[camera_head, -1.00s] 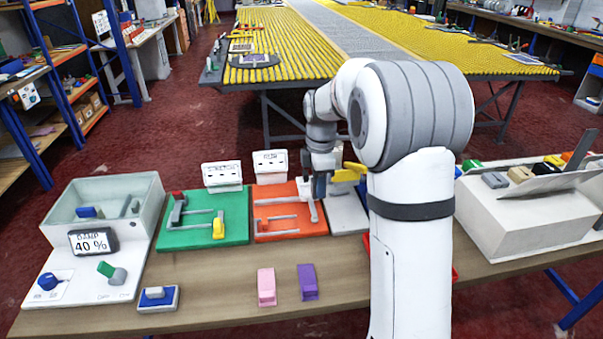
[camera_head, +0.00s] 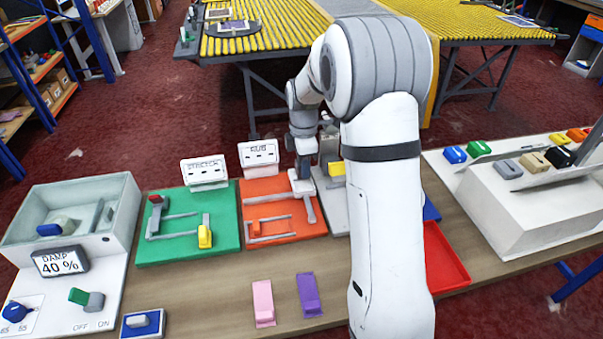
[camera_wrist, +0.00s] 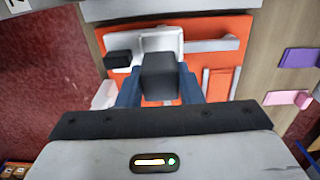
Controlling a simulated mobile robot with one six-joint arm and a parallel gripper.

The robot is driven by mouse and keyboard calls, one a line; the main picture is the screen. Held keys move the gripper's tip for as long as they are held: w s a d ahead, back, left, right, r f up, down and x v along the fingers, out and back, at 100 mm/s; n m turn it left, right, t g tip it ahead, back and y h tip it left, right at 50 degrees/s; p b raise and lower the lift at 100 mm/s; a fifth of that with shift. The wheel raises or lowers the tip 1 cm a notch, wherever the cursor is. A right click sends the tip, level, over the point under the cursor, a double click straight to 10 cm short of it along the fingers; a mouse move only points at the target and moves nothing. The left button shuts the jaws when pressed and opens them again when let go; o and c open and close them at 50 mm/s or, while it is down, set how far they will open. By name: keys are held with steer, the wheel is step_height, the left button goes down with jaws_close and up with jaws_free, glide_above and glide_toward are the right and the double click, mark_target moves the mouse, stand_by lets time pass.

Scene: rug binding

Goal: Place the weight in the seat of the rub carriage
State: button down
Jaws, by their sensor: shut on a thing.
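My gripper (camera_wrist: 160,92) is shut on a dark grey block, the weight (camera_wrist: 160,72), which sits between its blue fingers in the wrist view. The pale rub carriage (camera_wrist: 144,42) lies just beyond and beneath the weight on the orange board (camera_wrist: 240,24). In the head view my gripper (camera_head: 304,166) is over the upper right of the orange board (camera_head: 262,188), close above the carriage (camera_head: 302,186). The weight is hidden there. I cannot tell whether it touches the seat.
A green stretch board (camera_head: 185,255) with red and yellow knobs lies to the left. A yellow block (camera_head: 337,169) stands right of my gripper. Pink (camera_head: 263,303) and purple (camera_head: 309,295) blocks lie in front. A red tray (camera_head: 440,262) is behind my arm's right side.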

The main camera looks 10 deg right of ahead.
steer(key=shift+s+f, duration=0.1)
steer(key=shift+f, duration=1.7)
steer(key=shift+f, duration=0.2)
steer(key=c, duration=1)
jaws_free()
